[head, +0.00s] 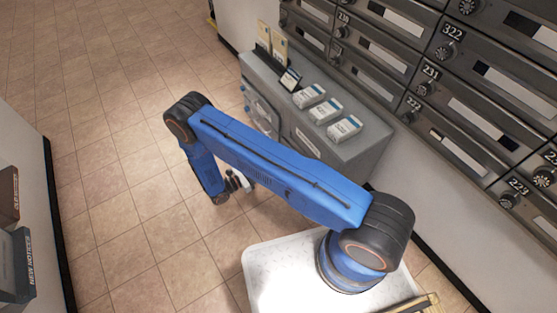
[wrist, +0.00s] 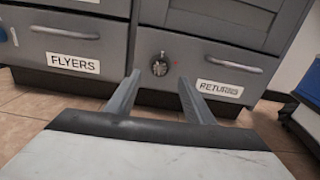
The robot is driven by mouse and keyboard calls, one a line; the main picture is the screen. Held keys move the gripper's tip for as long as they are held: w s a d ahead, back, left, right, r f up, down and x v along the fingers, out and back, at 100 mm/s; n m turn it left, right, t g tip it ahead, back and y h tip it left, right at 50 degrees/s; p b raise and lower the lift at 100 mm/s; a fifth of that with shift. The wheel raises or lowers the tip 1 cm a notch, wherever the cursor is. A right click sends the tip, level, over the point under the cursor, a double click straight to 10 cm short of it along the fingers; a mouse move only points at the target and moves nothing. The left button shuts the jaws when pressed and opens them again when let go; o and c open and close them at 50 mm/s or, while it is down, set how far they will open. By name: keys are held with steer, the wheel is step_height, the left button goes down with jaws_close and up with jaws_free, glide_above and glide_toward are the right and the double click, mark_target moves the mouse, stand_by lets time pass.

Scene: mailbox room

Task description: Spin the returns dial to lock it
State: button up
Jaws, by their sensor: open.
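The returns dial (wrist: 159,66) is a small dark round knob with a lighter pointer mark on a grey drawer front (wrist: 205,70) in the wrist view. A "RETURNS" label (wrist: 220,88) and a bar handle sit to its right. My gripper (wrist: 157,78) is open and empty, its two fingers pointing at the drawer, with the dial showing between and just above the fingertips. The fingers look apart from the dial; the exact gap is hard to tell. In the head view my arm hides the dial, and my gripper (head: 238,181) shows only partly beneath it.
A "FLYERS" drawer (wrist: 73,63) is left of the returns drawer. The grey cabinet (head: 350,150) carries several white card boxes (head: 327,111) and stands against a wall of numbered mailboxes (head: 480,110). Tiled floor (head: 110,190) is clear to the left. A notice rack (head: 14,250) stands at far left.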

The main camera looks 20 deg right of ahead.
steer(key=x, duration=0.7)
steer(key=shift+d, duration=0.2)
steer(key=c, duration=1)
